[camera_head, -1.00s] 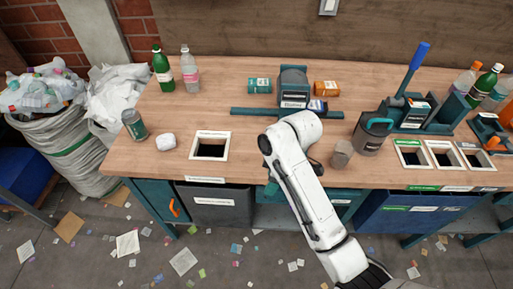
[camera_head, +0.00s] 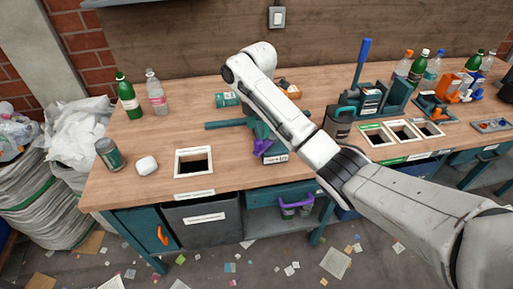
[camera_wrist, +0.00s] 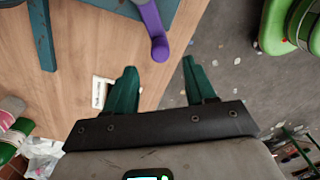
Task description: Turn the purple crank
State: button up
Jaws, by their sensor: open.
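The purple crank (camera_head: 262,146) shows in the head view beside a small labelled block near the front of the workbench, partly covered by my arm. In the wrist view the crank (camera_wrist: 152,25) is a purple arm with a rounded knob at its lower end, close to the table edge. My gripper (camera_wrist: 158,78) has two teal fingers spread apart with nothing between them. The knob lies just beyond the fingertips, between their lines and nearer the left finger; no contact shows. In the head view my arm hides most of the gripper.
A framed square hole (camera_head: 193,162) is in the bench left of the crank. A white lump (camera_head: 147,165), a can (camera_head: 109,153) and bottles (camera_head: 128,97) stand further left. A blue-handled lever (camera_head: 363,65) stands right of my arm. A purple-handled container (camera_head: 297,204) sits below the bench.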

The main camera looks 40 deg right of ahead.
aim_at(258, 140)
notch_tip(258, 140, down, 8)
jog(key=shift+r+p, duration=0.15)
jog(key=shift+p, duration=0.3)
grip_shut()
dwell(0.4)
